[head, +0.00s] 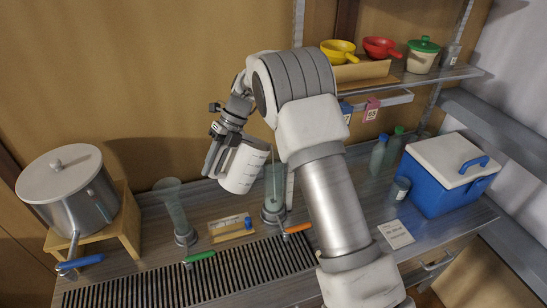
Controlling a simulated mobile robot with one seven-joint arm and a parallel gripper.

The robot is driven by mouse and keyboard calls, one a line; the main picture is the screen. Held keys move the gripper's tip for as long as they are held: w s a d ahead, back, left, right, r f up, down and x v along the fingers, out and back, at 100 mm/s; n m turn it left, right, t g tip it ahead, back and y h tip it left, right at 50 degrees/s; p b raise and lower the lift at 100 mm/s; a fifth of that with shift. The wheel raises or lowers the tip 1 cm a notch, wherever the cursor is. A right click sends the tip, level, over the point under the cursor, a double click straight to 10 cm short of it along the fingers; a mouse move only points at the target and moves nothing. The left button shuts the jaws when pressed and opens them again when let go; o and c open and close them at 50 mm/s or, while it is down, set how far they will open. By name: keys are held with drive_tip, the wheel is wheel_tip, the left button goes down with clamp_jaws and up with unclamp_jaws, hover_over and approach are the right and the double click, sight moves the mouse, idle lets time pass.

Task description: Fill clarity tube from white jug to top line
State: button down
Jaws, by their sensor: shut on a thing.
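My gripper (215,157) is shut on the white jug (243,167) and holds it in the air above the counter. The jug is tilted, with faint marks on its side. A clear upright tube (274,187) with an orange-handled tap at its foot stands just right of the jug, partly behind my arm. A thin pale line shows above this tube; I cannot tell if it is liquid pouring. A second clear tube (173,207), flared at the top, stands left with a green-handled tap. I cannot make out the lines or the level in either tube.
A large lidded pot (66,190) with a blue-handled tap stands on a wooden stand (125,222) at left. A slatted drain (200,277) runs along the front. A blue cooler (440,178), bottles (378,152) and a paper card (396,234) are at right. A shelf (425,76) holds pots above.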

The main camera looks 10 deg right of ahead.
drive_tip(key=shift+w+d+r+g+y, duration=0.2)
drive_tip(key=shift+r+y, duration=0.25)
drive_tip(key=shift+r, duration=0.4)
drive_tip(key=shift+w+d+r+g+y, duration=0.1)
drive_tip(key=shift+r+g+y, duration=0.3)
drive_tip(key=shift+r, duration=0.4)
drive_tip(key=shift+r+y, duration=0.25)
drive_tip(key=shift+r, duration=0.1)
drive_tip(key=shift+d+r, duration=0.15)
drive_tip(key=shift+r, duration=0.15)
idle(0.5)
drive_tip(key=shift+w+d+r+y, duration=0.1)
drive_tip(key=shift+r+y, duration=0.2)
drive_tip(key=shift+w+d+r+g+y, duration=0.1)
drive_tip(key=shift+d+r+g+y, duration=0.1)
drive_tip(key=shift+r+g+y, duration=0.15)
drive_tip(key=shift+d+r, duration=0.1)
drive_tip(key=shift+r, duration=0.3)
drive_tip(key=shift+w+d+r, duration=0.1)
drive_tip(key=shift+r, duration=0.05)
idle(0.4)
drive_tip(key=shift+w+d+r+g+y, duration=0.2)
drive_tip(key=shift+d+r+g+y, duration=0.15)
drive_tip(key=shift+r+y, duration=0.25)
drive_tip(key=shift+w+d+r+g+y, duration=0.2)
drive_tip(key=shift+d+r+g+y, duration=0.15)
drive_tip(key=shift+r, duration=0.3)
idle(2.3)
